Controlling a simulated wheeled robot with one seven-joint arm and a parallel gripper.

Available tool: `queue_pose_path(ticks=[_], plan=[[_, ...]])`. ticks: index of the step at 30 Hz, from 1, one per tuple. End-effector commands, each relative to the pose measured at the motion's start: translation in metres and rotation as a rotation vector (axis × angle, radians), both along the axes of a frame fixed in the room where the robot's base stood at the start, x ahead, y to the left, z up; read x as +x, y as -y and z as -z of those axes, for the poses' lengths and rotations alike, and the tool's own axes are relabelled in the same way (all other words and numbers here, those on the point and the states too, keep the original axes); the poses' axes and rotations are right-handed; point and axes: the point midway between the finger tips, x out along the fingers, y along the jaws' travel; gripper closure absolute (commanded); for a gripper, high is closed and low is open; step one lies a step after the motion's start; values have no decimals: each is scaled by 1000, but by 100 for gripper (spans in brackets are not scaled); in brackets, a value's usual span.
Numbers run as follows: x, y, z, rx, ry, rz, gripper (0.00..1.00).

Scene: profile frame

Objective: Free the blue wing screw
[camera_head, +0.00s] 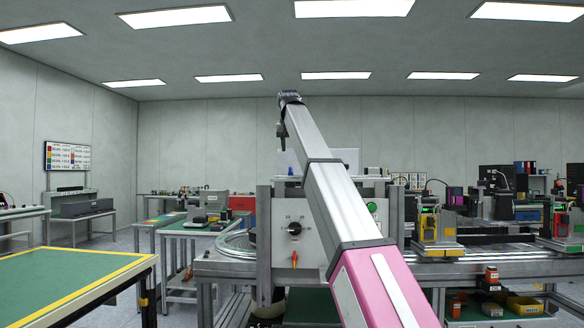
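I cannot make out a blue wing screw in the head view; it is hidden or too small to tell. A metal profile frame (264,235) with a light grey panel (312,222) stands in the middle, partly behind my pink and silver arm. The panel carries a dark knob, a green round button and a small red-orange part (294,258) near its lower edge. My arm rises from the lower right to a dark joint above the frame. A small dark part hangs below that joint; my gripper's fingers cannot be told apart there, nor whether they hold anything.
A green-topped table (65,285) with a yellow edge stands at the front left. A conveyor line with yellow-based stations (438,248) runs to the right. Bins (523,305) sit on a low shelf at the lower right. Some floor shows between the left table and the frame.

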Motion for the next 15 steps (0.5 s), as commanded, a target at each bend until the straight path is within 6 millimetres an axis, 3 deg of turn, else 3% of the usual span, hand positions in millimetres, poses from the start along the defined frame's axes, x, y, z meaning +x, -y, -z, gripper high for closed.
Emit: queue_pose_path(ticks=[9, 15], plan=[[21, 1, 54, 0, -2, 1, 62], [30, 1, 73, 0, -1, 1, 62]])
